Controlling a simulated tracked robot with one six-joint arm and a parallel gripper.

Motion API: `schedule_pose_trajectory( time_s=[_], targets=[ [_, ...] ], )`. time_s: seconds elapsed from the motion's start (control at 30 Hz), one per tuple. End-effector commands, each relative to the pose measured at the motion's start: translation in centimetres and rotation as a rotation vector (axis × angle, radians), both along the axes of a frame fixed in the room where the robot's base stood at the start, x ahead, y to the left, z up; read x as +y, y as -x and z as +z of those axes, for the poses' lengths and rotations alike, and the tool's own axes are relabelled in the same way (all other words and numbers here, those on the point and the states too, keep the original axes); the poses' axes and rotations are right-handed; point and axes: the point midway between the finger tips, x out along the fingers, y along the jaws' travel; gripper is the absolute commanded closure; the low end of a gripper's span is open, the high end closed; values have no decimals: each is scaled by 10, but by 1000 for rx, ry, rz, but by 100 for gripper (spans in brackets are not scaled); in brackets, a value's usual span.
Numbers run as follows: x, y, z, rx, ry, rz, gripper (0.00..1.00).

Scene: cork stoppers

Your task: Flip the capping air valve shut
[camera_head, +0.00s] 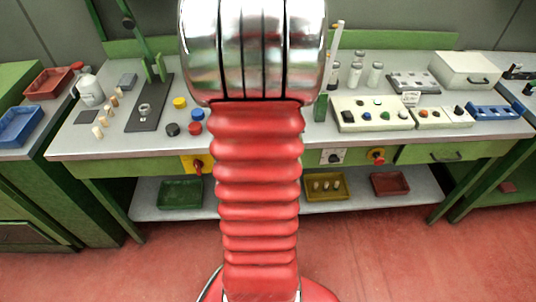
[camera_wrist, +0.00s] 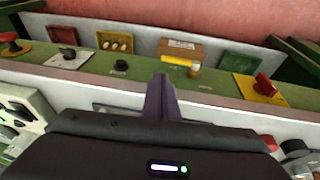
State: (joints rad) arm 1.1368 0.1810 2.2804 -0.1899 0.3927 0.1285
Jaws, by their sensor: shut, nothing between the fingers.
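The lever points left from the body, roughly along the rail. I take it to be the capping air valve; I cannot read a label on it. My gripper (camera_wrist: 163,78) is shut and empty, its tips just below the lever in the picture. I cannot tell whether they touch it. In the head view my arm hides the valve and the gripper.
On the same rail are a red switch on a yellow plate (camera_wrist: 262,87), a dark knob (camera_wrist: 121,65), a black knob on a pale plate (camera_wrist: 68,53) and a red button (camera_wrist: 14,46). The bench top (camera_head: 215,152) holds a control panel (camera_head: 372,113). Trays lie on the lower shelf (camera_head: 270,200).

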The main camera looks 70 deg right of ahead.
Motion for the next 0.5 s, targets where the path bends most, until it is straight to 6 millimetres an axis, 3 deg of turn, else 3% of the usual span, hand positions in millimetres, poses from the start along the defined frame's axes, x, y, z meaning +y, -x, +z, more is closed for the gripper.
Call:
schedule_pose_trajectory(
  time_s=[0.2,0.5],
  targets=[
    [3,1,17,-2,2,4,100],
    [4,1,18,-1,0,4,100]
  ],
)
